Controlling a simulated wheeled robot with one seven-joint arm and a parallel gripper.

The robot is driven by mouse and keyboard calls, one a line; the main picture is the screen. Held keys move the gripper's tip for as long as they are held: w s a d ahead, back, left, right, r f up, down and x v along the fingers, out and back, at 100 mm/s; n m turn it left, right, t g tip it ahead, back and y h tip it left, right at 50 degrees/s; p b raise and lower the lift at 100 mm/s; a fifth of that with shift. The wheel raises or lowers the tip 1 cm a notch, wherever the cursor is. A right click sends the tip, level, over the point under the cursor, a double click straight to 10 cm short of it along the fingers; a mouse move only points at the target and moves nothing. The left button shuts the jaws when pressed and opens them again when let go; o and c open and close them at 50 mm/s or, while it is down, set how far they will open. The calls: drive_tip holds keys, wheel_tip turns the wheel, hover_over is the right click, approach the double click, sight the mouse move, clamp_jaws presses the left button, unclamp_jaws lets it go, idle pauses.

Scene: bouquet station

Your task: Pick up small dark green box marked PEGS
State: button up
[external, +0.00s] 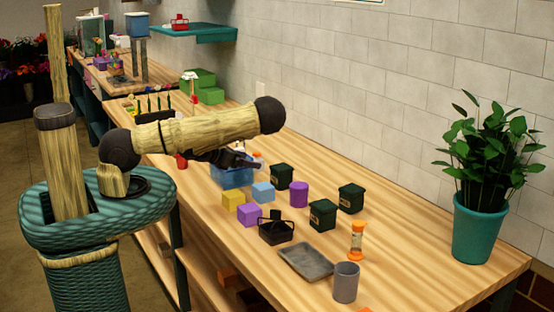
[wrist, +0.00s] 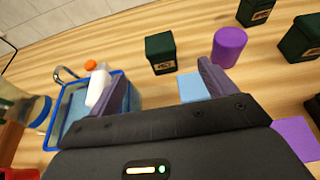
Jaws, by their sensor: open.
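Three small dark green lidded boxes with small labels stand on the wooden bench. In the external view one (external: 281,177) is nearest my gripper, one (external: 350,198) is toward the wall and one (external: 322,215) is nearer the front. They also show in the wrist view: the nearest box (wrist: 160,53) is ahead of my fingers, with the others at upper right (wrist: 254,12) and right (wrist: 300,40). The label lettering is too small to read surely. My gripper (external: 238,158) is open and empty above the bench, its fingers (wrist: 168,88) apart over the blue bin's side.
A blue bin (external: 232,178) lies below my gripper. A light blue block (external: 263,192), yellow block (external: 233,199), purple block (external: 249,215) and purple cylinder (external: 299,194) stand close by. A black caddy (external: 276,232) and grey tray (external: 305,262) are nearer the front.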

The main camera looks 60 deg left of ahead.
sight(275, 168)
drive_tip(key=shift+s+f+b, duration=0.1)
drive_tip(key=shift+f+b, duration=0.35)
drive_tip(key=shift+b, duration=2.85)
drive_tip(key=x, duration=0.8)
drive_tip(key=shift+w+r, duration=0.2)
drive_tip(key=shift+w, duration=0.15)
drive_tip(key=shift+w+f, duration=0.3)
drive_tip(key=shift+w, duration=0.2)
drive_tip(key=shift+f+p+x, duration=0.25)
drive_tip(key=shift+p+x, duration=0.4)
drive_tip(key=shift+x, duration=2)
drive_tip(key=shift+s+a, duration=0.1)
drive_tip(key=c, duration=1.1)
drive_tip(key=shift+r, duration=0.1)
